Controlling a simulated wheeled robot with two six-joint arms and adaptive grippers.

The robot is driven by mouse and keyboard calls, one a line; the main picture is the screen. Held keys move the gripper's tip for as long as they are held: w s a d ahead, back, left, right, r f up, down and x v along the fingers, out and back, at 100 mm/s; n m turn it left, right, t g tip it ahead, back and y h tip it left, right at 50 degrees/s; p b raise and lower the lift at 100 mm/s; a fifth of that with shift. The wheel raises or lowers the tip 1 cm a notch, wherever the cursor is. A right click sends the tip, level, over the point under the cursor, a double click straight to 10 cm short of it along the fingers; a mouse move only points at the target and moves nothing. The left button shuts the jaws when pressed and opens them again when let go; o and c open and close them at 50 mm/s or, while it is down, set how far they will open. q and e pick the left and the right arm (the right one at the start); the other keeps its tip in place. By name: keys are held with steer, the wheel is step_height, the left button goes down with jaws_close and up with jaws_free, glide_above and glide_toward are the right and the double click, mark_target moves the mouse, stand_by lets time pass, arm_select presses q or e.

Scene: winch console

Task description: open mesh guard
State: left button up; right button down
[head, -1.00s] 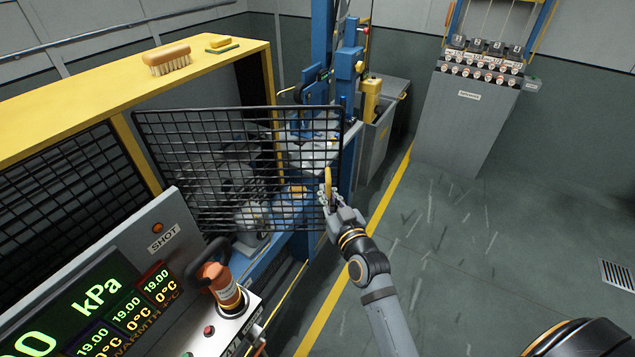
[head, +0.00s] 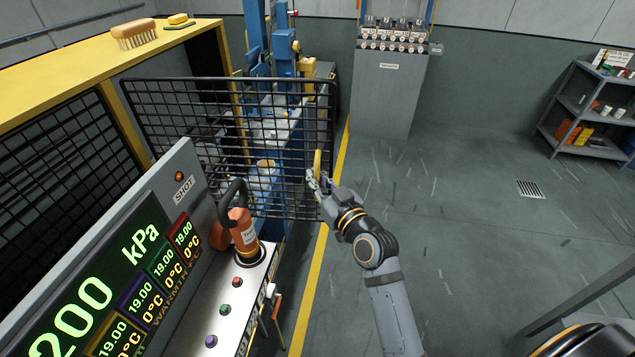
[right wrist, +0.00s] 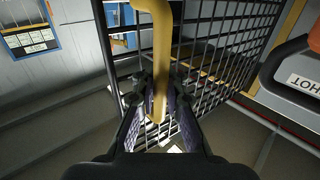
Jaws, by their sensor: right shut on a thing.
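The mesh guard (head: 215,120) is a black wire-grid panel in a dark frame. It stands swung out from the yellow-framed cabinet, with blue machinery showing through its grid. A yellow handle (head: 317,162) sits at its free right edge. My right gripper (head: 318,182) is at that edge, shut on the handle. In the right wrist view the yellow handle (right wrist: 161,60) runs down between the two fingers, with the mesh guard (right wrist: 225,40) behind it. My left gripper is not in view.
The control console (head: 150,260) with its green display and an orange lever (head: 243,235) stands at the lower left. A brush (head: 134,34) and a sponge (head: 178,19) lie on the yellow cabinet top. A grey cabinet (head: 388,95) stands behind. The floor (head: 460,220) to the right is clear.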

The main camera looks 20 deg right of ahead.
steer(key=c, duration=1.4)
jaws_free()
steer(key=shift+d, duration=0.2)
steer(key=v, duration=0.7)
steer(key=shift+s, duration=0.3)
steer(key=shift+f, duration=0.1)
